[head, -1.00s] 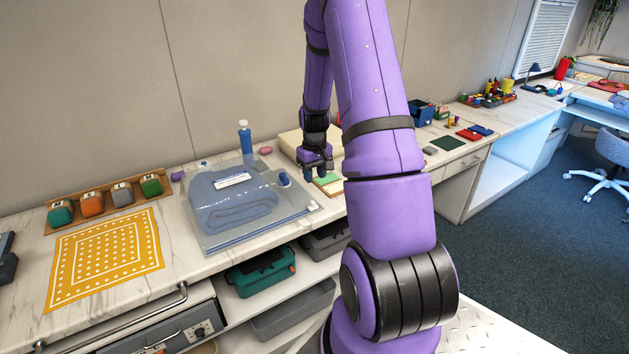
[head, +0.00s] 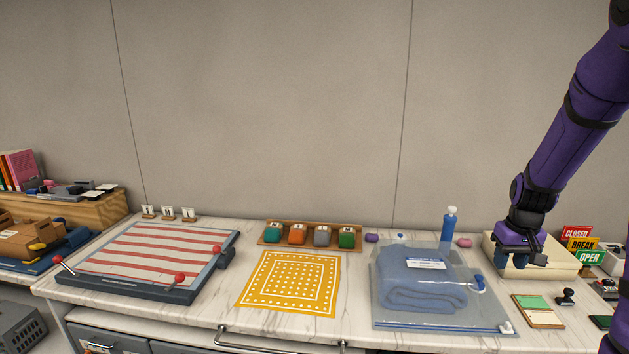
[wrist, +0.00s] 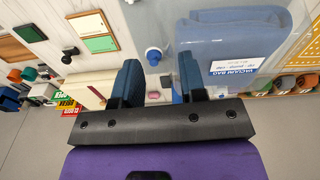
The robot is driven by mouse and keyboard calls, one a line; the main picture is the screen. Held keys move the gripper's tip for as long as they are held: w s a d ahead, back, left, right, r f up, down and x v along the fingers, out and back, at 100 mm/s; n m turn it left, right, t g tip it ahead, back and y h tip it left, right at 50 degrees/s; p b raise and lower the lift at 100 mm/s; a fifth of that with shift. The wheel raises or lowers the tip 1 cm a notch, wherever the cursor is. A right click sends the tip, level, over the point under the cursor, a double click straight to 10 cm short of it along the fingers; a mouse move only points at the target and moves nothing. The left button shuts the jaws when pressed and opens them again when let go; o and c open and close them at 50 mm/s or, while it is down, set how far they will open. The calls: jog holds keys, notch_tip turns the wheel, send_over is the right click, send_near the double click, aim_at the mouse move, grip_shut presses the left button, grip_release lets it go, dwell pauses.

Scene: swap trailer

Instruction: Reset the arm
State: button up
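My purple arm comes down from the upper right in the head view, with my gripper (head: 525,258) in front of a cream box at the right of the counter. In the wrist view my gripper (wrist: 158,75) shows two dark blue fingers standing apart with nothing between them, so it is open and empty. Beyond the fingers, the wrist view shows the clear vacuum bag with a folded blue towel (wrist: 225,45) and its blue valve cap (wrist: 153,55). In the head view the bagged towel (head: 425,290) lies left of my gripper.
A yellow patterned cloth (head: 290,283) and a striped press board (head: 150,256) lie further left. A rack of several coloured blocks (head: 310,236) and a blue bottle (head: 449,224) stand behind. A green pad (head: 538,310) and sign cards (head: 580,246) are at the right.

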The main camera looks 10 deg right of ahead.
jog(key=s+a+r+n+t, duration=0.1)
jog(key=s+a+r+t, duration=0.1)
jog(key=s+a+r, duration=0.6)
jog(key=s+a+r+n+t, duration=0.1)
jog(key=s+a+r, duration=0.3)
jog(key=a+r, duration=0.75)
jog(key=s+a+r+t, duration=0.1)
jog(key=s+a+r, duration=0.2)
jog(key=s, duration=0.7)
jog(key=shift+a+n, duration=0.3)
jog(key=shift+a, duration=0.4)
